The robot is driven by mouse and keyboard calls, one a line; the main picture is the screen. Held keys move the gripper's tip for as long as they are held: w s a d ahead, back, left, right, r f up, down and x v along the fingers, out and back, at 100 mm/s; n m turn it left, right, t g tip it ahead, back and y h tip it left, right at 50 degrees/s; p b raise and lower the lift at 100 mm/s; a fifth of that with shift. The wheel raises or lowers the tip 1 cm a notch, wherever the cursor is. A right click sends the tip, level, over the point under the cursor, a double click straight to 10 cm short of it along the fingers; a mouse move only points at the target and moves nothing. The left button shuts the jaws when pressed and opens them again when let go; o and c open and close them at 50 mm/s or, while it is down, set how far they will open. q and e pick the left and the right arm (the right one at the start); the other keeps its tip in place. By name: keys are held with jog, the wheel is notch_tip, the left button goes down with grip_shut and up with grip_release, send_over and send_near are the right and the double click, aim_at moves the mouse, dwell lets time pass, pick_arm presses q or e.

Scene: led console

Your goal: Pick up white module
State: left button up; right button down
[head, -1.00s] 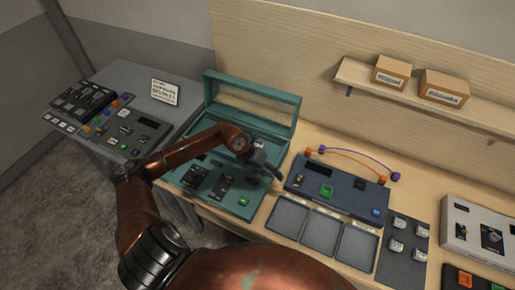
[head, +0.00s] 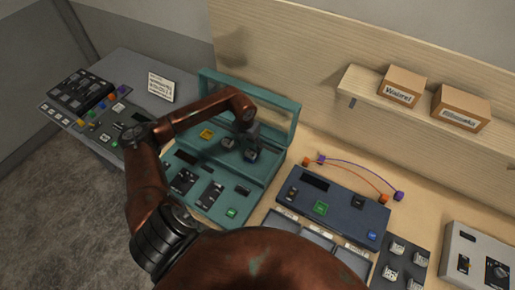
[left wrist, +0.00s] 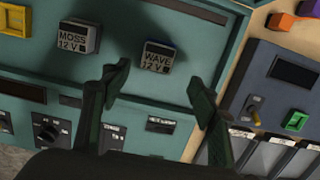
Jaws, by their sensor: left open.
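Two small pale-topped modules stand in the upper part of the teal console (head: 203,78). One, lettered MOSS 12V, shows in the head view (head: 227,143) and in the left wrist view (left wrist: 79,37). The other, lettered WAVE 12V (left wrist: 157,56), has a dark body and shows in the head view (head: 251,156). I cannot tell which one is the white module. My left gripper (left wrist: 160,82) is open and empty. Its fingertips are spread either side of and below the WAVE module in the left wrist view, apart from it. My right gripper is not in view.
A yellow piece (head: 207,133) sits left of the modules. The teal console's raised frame stands behind the gripper. A dark blue console (head: 335,210) with arched cables is to the right. Several pale-topped modules (head: 397,250) stand on a dark pad. A shelf (head: 350,80) holds two boxes.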

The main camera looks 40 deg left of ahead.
aim_at(251, 152)
pick_arm(q)
jog(key=shift+w+f, duration=0.25)
jog(key=shift+f, duration=0.45)
jog(key=shift+f+p, duration=0.6)
jog(key=shift+f, duration=0.05)
jog(key=shift+w+a+f+p, duration=0.15)
jog(key=shift+f+p, duration=0.25)
jog(key=shift+f, duration=0.2)
jog(key=shift+w+a+f+p, duration=0.15)
jog(key=shift+f+p, duration=0.25)
jog(key=shift+f, duration=0.2)
notch_tip(251, 152, down, 2)
jog(key=shift+w+f, duration=0.15)
jog(key=shift+f, duration=0.05)
jog(key=c, duration=1.3)
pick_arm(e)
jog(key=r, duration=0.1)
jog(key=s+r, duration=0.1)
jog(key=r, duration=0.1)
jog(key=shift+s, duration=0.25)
